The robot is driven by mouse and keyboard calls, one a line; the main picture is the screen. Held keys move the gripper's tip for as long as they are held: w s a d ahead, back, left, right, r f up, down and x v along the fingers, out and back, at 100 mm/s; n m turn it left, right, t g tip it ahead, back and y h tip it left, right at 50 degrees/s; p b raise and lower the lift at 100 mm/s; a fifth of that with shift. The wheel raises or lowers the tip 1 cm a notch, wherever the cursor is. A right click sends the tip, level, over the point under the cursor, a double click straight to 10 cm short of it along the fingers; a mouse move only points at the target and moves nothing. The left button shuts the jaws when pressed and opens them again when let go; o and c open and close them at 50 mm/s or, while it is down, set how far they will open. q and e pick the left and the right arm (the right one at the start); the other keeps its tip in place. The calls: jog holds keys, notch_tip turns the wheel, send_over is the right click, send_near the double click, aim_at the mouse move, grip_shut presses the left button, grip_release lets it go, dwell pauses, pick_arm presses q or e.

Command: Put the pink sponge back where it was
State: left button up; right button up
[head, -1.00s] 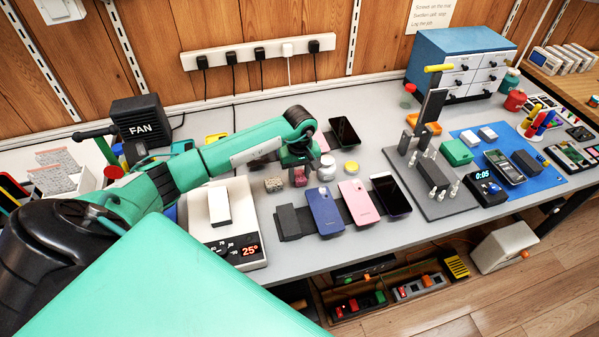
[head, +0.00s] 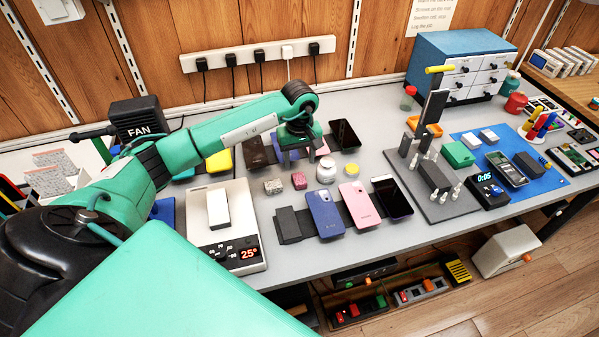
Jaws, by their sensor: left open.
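The small pink sponge (head: 299,180) lies on the grey bench, between a speckled grey-brown block (head: 273,187) and a white-lidded jar (head: 326,172). My left gripper (head: 298,162) is open and points down behind the sponge, apart from it. Nothing shows between its fingers. My right gripper is not in view.
A heating plate with a red readout (head: 227,222) stands at left. Several phones, among them a blue one (head: 325,214) and a pink one (head: 360,205), lie in front. A dark phone (head: 345,134) lies behind. A grey stand (head: 434,180) is at right.

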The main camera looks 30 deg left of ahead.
pick_arm(q)
notch_tip(320, 180, up, 5)
jog(key=shift+f, duration=0.2)
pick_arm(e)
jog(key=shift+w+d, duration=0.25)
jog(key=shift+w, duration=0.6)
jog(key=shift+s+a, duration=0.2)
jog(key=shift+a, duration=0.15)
pick_arm(q)
jog(key=shift+f, duration=0.1)
